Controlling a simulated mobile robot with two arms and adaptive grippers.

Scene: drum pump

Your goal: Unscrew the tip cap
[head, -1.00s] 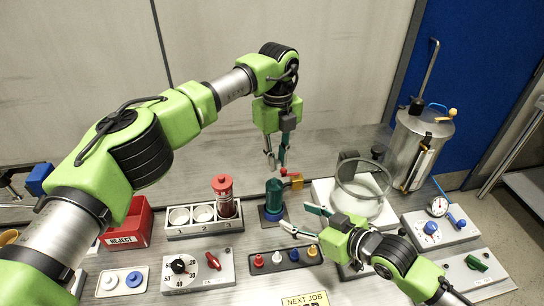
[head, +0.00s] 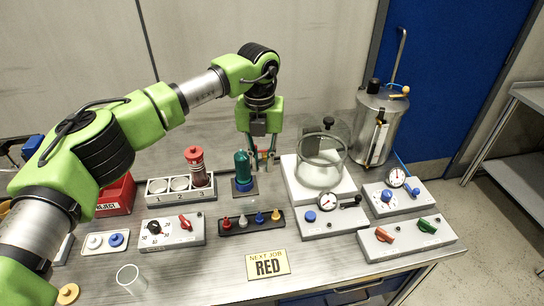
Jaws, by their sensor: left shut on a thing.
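A teal bottle (head: 242,168) stands upright on a dark square base (head: 244,187) in the middle of the bench. My left gripper (head: 263,158) points down behind and right of the bottle. My right gripper is out of view.
A tray with numbered cups (head: 177,199) holds a red-capped bottle (head: 196,166) on the left. A glass jar (head: 320,165) on a white block stands close to the right. A rack of coloured tips (head: 236,226) lies in front.

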